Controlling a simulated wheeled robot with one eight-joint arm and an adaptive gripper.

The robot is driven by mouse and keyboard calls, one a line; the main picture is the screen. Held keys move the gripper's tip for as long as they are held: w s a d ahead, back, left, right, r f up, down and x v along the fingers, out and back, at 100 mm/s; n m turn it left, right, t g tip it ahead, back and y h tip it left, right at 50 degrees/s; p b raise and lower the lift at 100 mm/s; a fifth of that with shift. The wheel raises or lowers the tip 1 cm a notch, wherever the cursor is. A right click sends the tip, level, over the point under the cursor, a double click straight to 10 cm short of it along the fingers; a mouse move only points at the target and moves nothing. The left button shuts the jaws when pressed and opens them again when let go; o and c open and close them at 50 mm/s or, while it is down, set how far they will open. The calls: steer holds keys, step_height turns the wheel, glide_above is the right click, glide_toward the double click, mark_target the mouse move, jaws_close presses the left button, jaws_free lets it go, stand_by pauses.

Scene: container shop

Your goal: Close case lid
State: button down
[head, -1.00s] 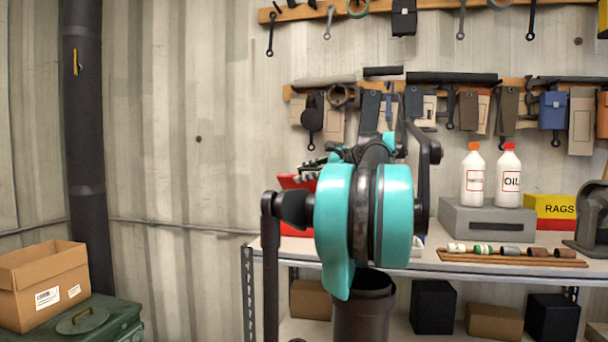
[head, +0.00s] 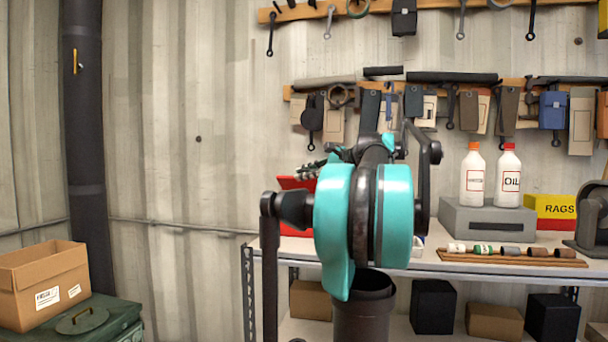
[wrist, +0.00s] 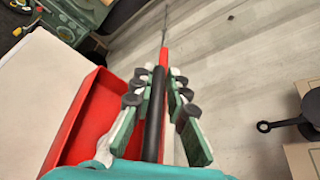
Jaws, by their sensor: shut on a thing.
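The red case (wrist: 85,125) is open in the wrist view, its hollow tray on the pale bench top at the left. Its raised lid shows nearly edge-on as a thin red strip (wrist: 164,58) with a dark bar along it. My gripper (wrist: 158,95) has its fingers on both sides of this lid edge and is shut on it. In the head view the red case lid (head: 289,183) shows left of my teal arm. Most of the case is hidden behind my arm there. My gripper (head: 310,170) shows only in part, at the lid's top.
The bench (head: 440,264) holds a grey box (head: 485,222) with two white bottles, a yellow-red rags box (head: 550,210) and a wooden strip of small parts (head: 510,258). Tools hang on the wall behind. A cardboard box (head: 42,283) stands at far left.

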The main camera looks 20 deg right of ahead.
steer(key=s+a+f+n+t, duration=0.1)
steer(key=f, duration=0.3)
steer(key=s+a+f+n+t, duration=0.1)
steer(key=f+n, duration=0.1)
steer(key=f, duration=0.2)
steer(key=s+f+n+t, duration=0.1)
steer(key=s+f+n, duration=0.1)
steer(key=f, duration=0.3)
steer(key=shift+s+a, duration=0.1)
steer(key=shift+a, duration=0.3)
steer(key=shift+s+f+n, duration=0.1)
steer(key=shift+f+n, duration=0.4)
steer(key=shift+f, duration=0.25)
steer(key=shift+a, duration=0.1)
steer(key=c, duration=1.7)
jaws_free()
steer(key=shift+c, duration=0.2)
steer(key=shift+o, duration=0.7)
steer(key=shift+r, duration=0.1)
steer(key=v, duration=1.2)
